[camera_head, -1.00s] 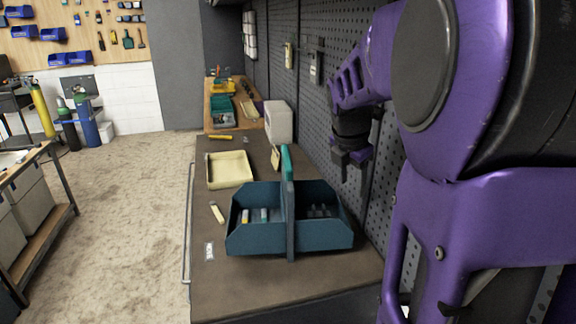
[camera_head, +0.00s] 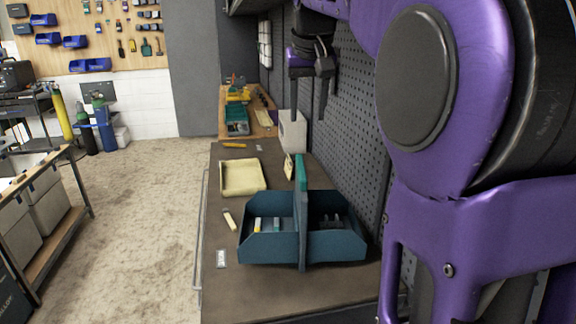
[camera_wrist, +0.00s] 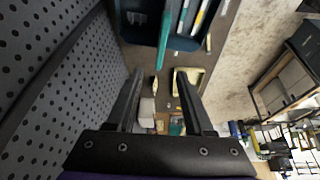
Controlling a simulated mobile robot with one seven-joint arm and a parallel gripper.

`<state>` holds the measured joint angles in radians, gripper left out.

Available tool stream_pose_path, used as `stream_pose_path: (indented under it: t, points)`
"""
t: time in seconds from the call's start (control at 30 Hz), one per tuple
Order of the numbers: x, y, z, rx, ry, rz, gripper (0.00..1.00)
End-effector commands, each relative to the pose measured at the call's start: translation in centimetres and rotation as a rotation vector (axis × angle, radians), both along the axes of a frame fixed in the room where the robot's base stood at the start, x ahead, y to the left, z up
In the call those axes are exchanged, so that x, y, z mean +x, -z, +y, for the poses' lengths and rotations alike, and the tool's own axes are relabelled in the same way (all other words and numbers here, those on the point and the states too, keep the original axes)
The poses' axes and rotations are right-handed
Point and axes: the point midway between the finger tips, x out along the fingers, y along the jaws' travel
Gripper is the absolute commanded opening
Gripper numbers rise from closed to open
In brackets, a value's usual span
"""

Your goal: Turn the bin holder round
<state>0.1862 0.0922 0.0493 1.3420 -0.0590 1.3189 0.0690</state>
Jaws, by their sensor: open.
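The bin holder (camera_head: 270,248) is a dark teal, two-sided carrier on the near part of the workbench. A tall upright divider with a green-topped handle (camera_head: 300,180) runs through its middle. Its left side holds several light and yellow-marked items, and its right side holds dark ones. My gripper (camera_head: 308,105) is raised beside the pegboard, beyond and above the holder, apart from it. Its two fingers are spread and nothing is between them. In the wrist view the holder (camera_wrist: 142,30) shows at the top, past the open fingertips (camera_wrist: 160,72).
A cream tray (camera_head: 242,190) lies behind the holder, with a white box (camera_head: 292,130) farther back. A small light stick (camera_head: 229,219) and a white label (camera_head: 221,258) lie to the left. The pegboard wall (camera_head: 345,130) closes the right side. The bench front is clear.

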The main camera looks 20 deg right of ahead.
Motion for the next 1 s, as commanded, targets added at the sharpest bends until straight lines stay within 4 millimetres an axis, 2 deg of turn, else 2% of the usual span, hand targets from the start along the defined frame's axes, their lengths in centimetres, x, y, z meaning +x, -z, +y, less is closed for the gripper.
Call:
stream_pose_path:
  t: [0.13, 0.27, 0.8, 1.0]
  points:
    - [0.1, -0.2, 0.4, 0.028, 0.05, -0.006, 0.53]
    - [0.6, 1.1, 0.2, 0.029, 0.053, -0.005, 0.53]
    - [4.8, 11.7, -0.9, 0.027, 0.05, -0.004, 0.53]
    - [5.9, 14.4, -1.2, 0.027, 0.05, -0.005, 0.53]
